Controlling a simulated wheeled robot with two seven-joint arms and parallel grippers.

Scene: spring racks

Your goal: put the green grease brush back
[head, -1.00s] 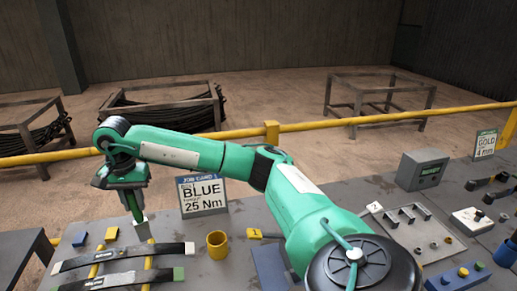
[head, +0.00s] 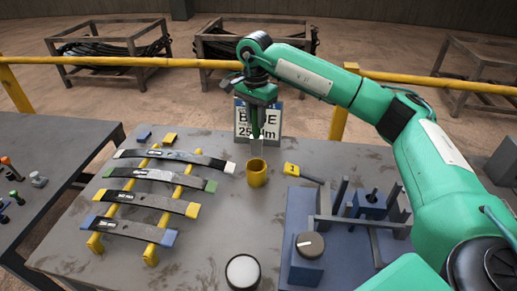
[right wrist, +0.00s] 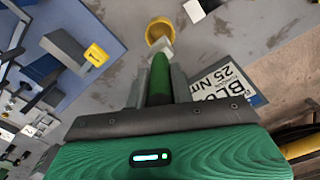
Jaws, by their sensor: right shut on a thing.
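My right gripper (head: 258,103) is shut on the green grease brush, which hangs upright with its pale end down. The brush's green handle (right wrist: 160,80) shows between the fingers in the right wrist view. Its pale end (head: 257,150) is just over the yellow cup (head: 257,175) on the bench. The cup also shows in the right wrist view (right wrist: 158,27), beyond the brush end. I cannot tell whether the end has passed the rim. My left gripper is not in view.
A job card (head: 242,122) reading BLUE 25 Nm stands behind the brush, partly covered by my gripper. Several leaf springs (head: 150,178) lie on yellow rails at the left. A yellow tag (head: 291,169) and a blue fixture (head: 300,215) are right of the cup.

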